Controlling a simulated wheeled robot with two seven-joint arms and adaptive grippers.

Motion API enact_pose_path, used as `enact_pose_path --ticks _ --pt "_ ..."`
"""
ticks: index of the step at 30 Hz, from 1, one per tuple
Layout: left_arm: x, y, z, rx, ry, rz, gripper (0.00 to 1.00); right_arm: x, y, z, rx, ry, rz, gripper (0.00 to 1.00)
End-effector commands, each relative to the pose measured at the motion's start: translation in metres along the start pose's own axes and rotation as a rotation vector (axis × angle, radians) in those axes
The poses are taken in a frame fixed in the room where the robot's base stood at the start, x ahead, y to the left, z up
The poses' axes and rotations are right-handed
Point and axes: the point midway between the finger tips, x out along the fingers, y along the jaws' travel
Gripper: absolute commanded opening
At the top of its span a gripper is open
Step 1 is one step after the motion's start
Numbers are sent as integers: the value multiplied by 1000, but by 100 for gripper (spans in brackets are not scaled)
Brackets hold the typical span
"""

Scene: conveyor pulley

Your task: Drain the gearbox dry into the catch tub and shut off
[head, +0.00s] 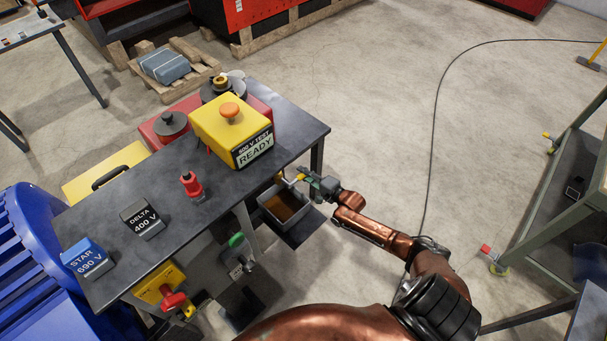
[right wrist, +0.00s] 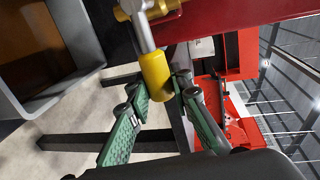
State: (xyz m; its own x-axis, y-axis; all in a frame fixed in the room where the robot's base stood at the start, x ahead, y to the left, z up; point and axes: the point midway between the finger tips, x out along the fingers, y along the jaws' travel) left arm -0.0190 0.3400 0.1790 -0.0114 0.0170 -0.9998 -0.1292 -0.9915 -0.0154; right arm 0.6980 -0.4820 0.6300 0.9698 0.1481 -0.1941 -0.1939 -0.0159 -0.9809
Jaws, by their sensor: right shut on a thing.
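The grey catch tub (head: 268,214) sits low beside the bench's right end, with brown liquid (head: 289,204) in it. Its grey wall (right wrist: 88,42) also shows at the upper left of the right wrist view. My right gripper (head: 301,179) is beside the tub's far edge. In the right wrist view, my right gripper (right wrist: 160,92) has its green fingers around a yellow handle sleeve (right wrist: 155,73) on a silver lever, below a brass fitting (right wrist: 137,9). I cannot tell whether liquid is flowing. The gearbox is not clearly identifiable. My left gripper is not in view.
The dark bench (head: 170,190) carries a yellow test box reading READY (head: 225,122), a red plug-like part (head: 191,184), and DELTA (head: 142,220) and STAR (head: 84,257) blocks. A green knob (head: 237,240) is below its front edge.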

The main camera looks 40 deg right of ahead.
Motion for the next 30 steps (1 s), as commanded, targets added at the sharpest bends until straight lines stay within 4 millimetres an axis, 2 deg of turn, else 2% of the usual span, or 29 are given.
enact_pose_path --ticks 8,9,17,26,30 --pt "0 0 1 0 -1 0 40 -1 2 -1 4 2 4 0" --pt "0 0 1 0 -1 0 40 -1 2 -1 4 2 4 21" --pt "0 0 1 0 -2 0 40 0 2 0 3 1 3 38" --pt "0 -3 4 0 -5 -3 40 -2 1 0 2 0 2 38" --pt "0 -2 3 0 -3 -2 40 -16 2 0 2 1 3 38"
